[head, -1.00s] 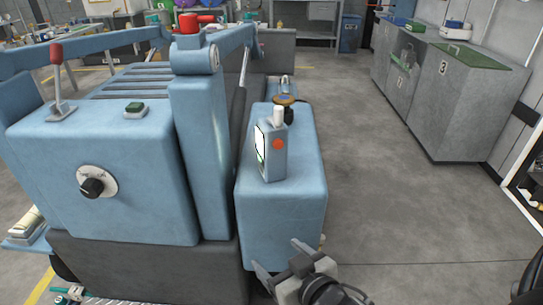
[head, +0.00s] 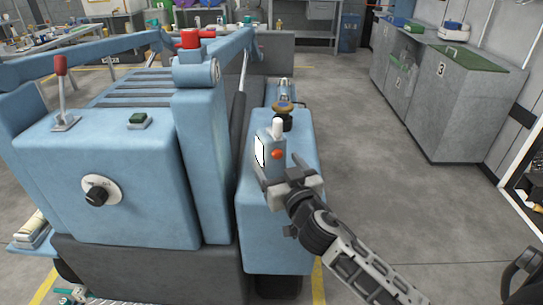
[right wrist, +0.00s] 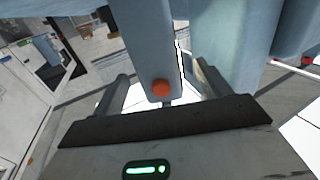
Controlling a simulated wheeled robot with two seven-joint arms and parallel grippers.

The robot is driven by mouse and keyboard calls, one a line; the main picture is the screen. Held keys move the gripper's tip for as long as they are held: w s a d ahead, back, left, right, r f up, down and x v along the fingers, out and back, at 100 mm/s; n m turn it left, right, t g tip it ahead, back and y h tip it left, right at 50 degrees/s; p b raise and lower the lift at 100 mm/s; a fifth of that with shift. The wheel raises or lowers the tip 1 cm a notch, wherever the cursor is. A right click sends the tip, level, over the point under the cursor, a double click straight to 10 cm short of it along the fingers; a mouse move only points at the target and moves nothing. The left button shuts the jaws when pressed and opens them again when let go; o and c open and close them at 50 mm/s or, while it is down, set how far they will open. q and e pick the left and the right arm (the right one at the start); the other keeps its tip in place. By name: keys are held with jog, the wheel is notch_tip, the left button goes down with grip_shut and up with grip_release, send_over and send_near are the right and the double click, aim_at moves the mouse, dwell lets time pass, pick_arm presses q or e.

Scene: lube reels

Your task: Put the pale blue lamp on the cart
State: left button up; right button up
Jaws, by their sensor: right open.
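The pale blue lamp (head: 278,146) stands upright on the blue ledge on the right side of the large blue machine. It has a white knob on top, an orange button and a bright white panel. My right gripper (head: 282,170) is open at the lamp's near side, with its fingers around the lower body. In the right wrist view the lamp (right wrist: 146,45) is between the two open fingers (right wrist: 162,88); I cannot tell whether they touch it. I cannot make out a cart for certain.
The blue machine (head: 110,190) with a lever and dial fills the left. A dark and brass fitting (head: 284,108) stands on the ledge behind the lamp. Grey cabinets (head: 455,105) line the right wall. The floor (head: 390,200) between is clear.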

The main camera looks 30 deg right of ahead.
jog(key=w, duration=0.2)
jog(key=w+d+p, duration=0.1)
jog(key=w, duration=0.2)
jog(key=shift+w+d+f, duration=0.1)
jog(key=shift+w+f, duration=0.1)
jog(key=shift+w, duration=0.05)
jog(key=shift+r, duration=0.1)
jog(key=c, duration=1.4)
jog(key=shift+c, duration=0.2)
